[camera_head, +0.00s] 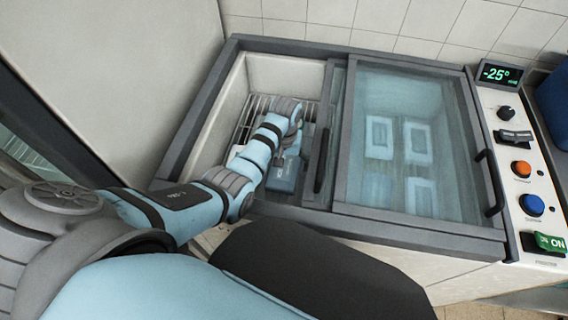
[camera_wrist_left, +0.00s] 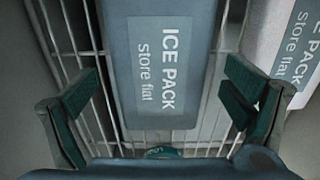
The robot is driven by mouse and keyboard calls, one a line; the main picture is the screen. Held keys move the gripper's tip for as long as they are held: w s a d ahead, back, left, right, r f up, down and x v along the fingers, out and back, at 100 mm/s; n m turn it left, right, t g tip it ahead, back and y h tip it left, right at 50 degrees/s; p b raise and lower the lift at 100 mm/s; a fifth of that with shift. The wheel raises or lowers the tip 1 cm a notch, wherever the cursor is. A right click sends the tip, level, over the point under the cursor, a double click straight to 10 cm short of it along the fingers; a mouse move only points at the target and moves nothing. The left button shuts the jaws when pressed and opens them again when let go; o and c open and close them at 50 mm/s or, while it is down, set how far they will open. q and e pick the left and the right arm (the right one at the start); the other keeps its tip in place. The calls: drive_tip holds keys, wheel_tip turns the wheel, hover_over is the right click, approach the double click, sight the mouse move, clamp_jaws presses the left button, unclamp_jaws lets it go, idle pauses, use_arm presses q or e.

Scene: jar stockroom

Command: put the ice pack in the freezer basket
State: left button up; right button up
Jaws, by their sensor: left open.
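The blue-grey ice pack (camera_wrist_left: 165,70), labelled "ICE PACK store flat", lies flat over the wire bars of the freezer basket (camera_wrist_left: 75,40) in the left wrist view. In the head view, the ice pack (camera_head: 283,178) shows just below my left gripper (camera_head: 282,156), in the open left part of the freezer. The basket's wires (camera_head: 246,118) show behind my arm. In the wrist view my left gripper (camera_wrist_left: 160,100) is open, one finger on each side of the pack's near end, not closed on it. Part of the basket is hidden by my arm. My right gripper is out of view.
A sliding glass lid (camera_head: 405,145) covers the right part of the freezer, with several white packs (camera_head: 380,138) under it. A white pack (camera_wrist_left: 290,45) lies beside the blue one. The freezer rim (camera_head: 200,115) surrounds the opening. A control panel (camera_head: 520,170) stands at right.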

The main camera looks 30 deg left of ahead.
sight(285, 165)
use_arm(q)
wheel_tip(285, 165, up, 6)
drive_tip(key=shift+p, duration=1.05)
drive_tip(key=shift+r, duration=0.3)
